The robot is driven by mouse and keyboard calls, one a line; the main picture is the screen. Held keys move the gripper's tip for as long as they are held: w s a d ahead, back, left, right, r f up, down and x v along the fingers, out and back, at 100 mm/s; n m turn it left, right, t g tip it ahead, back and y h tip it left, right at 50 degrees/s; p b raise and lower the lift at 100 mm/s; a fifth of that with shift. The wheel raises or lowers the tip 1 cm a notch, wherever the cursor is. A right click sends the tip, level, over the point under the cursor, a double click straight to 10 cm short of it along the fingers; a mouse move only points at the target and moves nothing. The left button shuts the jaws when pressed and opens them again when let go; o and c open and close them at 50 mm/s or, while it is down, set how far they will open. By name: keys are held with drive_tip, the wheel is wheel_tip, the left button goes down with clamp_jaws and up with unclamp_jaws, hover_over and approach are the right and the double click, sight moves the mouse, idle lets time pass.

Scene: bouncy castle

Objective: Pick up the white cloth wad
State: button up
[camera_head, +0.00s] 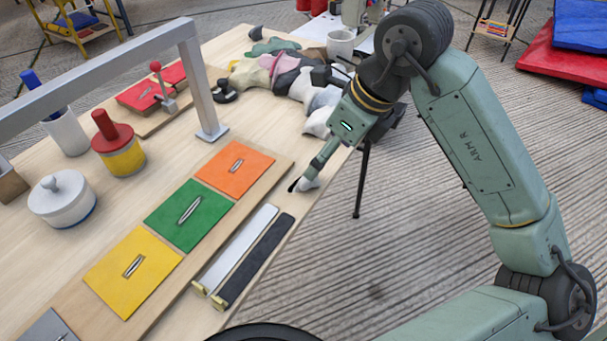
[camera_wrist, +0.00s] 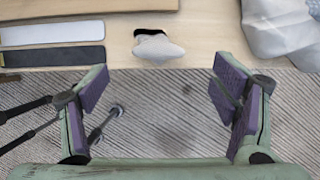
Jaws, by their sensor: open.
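A small off-white cloth wad (camera_wrist: 160,49) with a black patch at its far end lies on the table near the edge, in the upper middle of the wrist view. In the head view the wad (camera_head: 309,184) shows at the table's right edge, just below my gripper's finger and partly covered by it. My gripper (camera_wrist: 162,78) is open and empty, its purple-padded fingers spread to either side of the wad's line. The wad lies beyond the fingertips in the wrist view. In the head view my gripper (camera_head: 318,165) points down at the table edge.
White and black strips (camera_head: 252,262) lie along the edge, beside a board with orange, green and yellow panels (camera_head: 187,214). A larger crumpled pale cloth (camera_wrist: 283,28) lies to the right of the wad. A grey frame (camera_head: 199,80) stands on the table. Striped floor is beyond the edge.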

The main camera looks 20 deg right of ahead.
drive_tip(key=x, duration=0.4)
drive_tip(key=p+x, duration=0.1)
drive_tip(key=x, duration=0.3)
drive_tip(key=shift+s+a, duration=0.1)
drive_tip(key=shift+a, duration=0.1)
drive_tip(key=c, duration=1.2)
drive_tip(key=shift+c, duration=0.2)
drive_tip(key=shift+r, duration=0.9)
drive_tip(key=shift+s+r+b, duration=0.5)
drive_tip(key=shift+r, duration=0.3)
drive_tip(key=s+r+b, duration=0.1)
drive_tip(key=s+b, duration=0.2)
drive_tip(key=s, duration=1.2)
drive_tip(key=shift+r, duration=0.3)
drive_tip(key=shift+d, duration=0.1)
